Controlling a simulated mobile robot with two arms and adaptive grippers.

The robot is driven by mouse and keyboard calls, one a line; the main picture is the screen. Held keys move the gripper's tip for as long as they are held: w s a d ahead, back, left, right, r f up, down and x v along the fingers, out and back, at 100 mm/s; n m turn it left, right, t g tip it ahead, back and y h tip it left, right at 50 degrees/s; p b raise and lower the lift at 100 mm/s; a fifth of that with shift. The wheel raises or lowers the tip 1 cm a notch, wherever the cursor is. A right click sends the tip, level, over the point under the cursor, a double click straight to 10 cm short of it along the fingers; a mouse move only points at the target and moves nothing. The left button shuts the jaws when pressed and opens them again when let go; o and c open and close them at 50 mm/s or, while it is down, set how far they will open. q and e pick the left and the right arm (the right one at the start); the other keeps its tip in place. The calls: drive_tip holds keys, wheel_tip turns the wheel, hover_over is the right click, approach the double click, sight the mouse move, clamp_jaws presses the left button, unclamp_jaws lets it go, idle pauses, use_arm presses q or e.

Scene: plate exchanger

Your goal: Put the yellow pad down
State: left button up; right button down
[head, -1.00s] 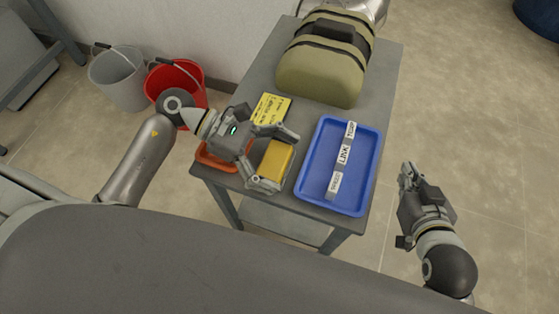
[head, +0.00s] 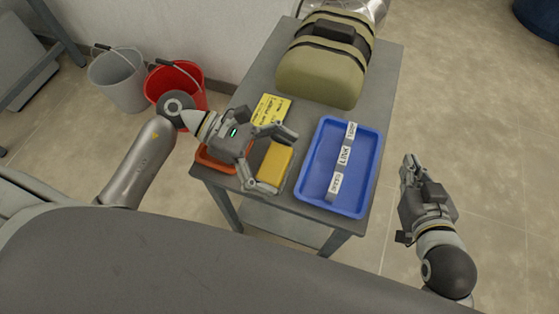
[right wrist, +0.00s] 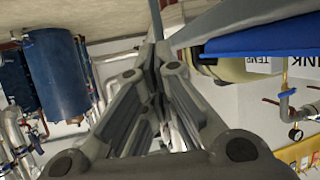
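The yellow pad (head: 274,163) lies at the front of the grey table, left of the blue tray. My left gripper (head: 280,160) is at the pad, with one finger beyond its far end and one by its near end. The fingers are spread wide and look slightly clear of the pad, though exact contact is hard to see. My right gripper (head: 407,165) is off the table's right side, its fingers together and empty. It also shows shut in the right wrist view (right wrist: 157,45).
The blue tray (head: 313,187) holds a strip of white labels. An orange tray (head: 213,163) is partly hidden under my left gripper. Red (head: 176,88) and grey (head: 118,80) buckets stand left.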

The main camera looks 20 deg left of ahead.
idle(0.3)
use_arm(q)
drive_tip(key=shift+r, duration=0.15)
drive_tip(key=p+v, duration=0.1)
drive_tip(key=v, duration=1.1)
use_arm(e)
drive_tip(key=s+f+g, duration=0.1)
drive_tip(key=s+d+f+g, duration=0.1)
drive_tip(key=s+f+g+h, duration=0.1)
drive_tip(key=f, duration=0.1)
drive_tip(key=shift+s+d+f, duration=0.1)
drive_tip(key=shift+s+d, duration=0.2)
drive_tip(key=shift+f, duration=0.1)
